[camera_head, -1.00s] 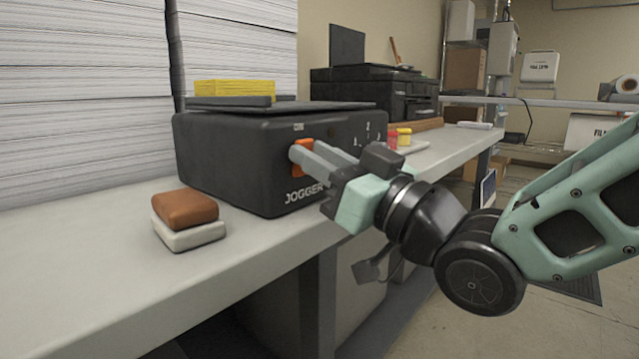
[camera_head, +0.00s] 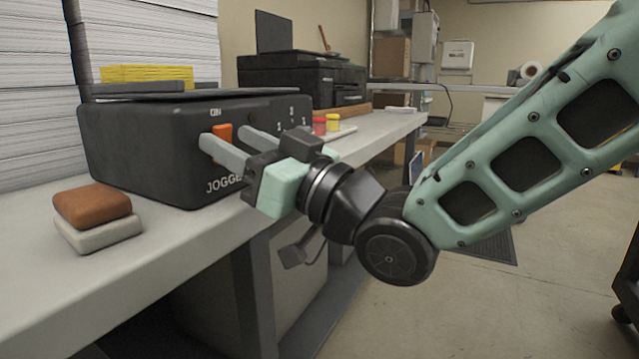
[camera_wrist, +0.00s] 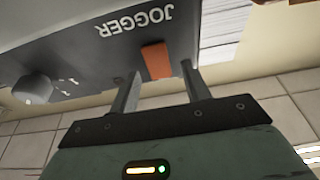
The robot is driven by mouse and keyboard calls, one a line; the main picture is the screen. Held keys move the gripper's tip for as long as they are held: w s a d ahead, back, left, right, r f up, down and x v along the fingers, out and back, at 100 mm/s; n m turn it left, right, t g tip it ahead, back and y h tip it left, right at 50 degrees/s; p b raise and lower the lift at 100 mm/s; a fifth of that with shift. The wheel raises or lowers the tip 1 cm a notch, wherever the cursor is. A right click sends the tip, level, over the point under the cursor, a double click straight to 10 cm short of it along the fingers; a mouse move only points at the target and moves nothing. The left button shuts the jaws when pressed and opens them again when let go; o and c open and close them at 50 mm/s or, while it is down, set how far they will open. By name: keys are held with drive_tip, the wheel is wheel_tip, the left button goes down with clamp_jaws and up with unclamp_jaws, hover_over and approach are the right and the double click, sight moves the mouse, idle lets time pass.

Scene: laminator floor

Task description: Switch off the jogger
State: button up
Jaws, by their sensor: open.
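The jogger (camera_head: 140,150) is a black box with a "JOGGER" label, standing on the grey bench. Its orange rocker switch (camera_head: 222,131) is on the front face below a small "ON" mark, partly hidden by a finger. My gripper (camera_head: 225,136) is open and empty in front of that face, its fingers spread on either side of the switch. In the wrist view, the switch (camera_wrist: 157,60) shows upside down between the two fingertips (camera_wrist: 160,69), with no clear contact. I cannot tell the switch's position.
A knob (camera_wrist: 35,88) is on the jogger's face. A brown and white block pair (camera_head: 95,215) lies on the bench to the left. Paper stacks stand behind, and a black printer (camera_head: 300,78) stands farther back.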

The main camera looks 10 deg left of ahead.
drive_tip(key=b+v, duration=0.8)
drive_tip(key=v, duration=0.9)
drive_tip(key=shift+s+d, duration=0.1)
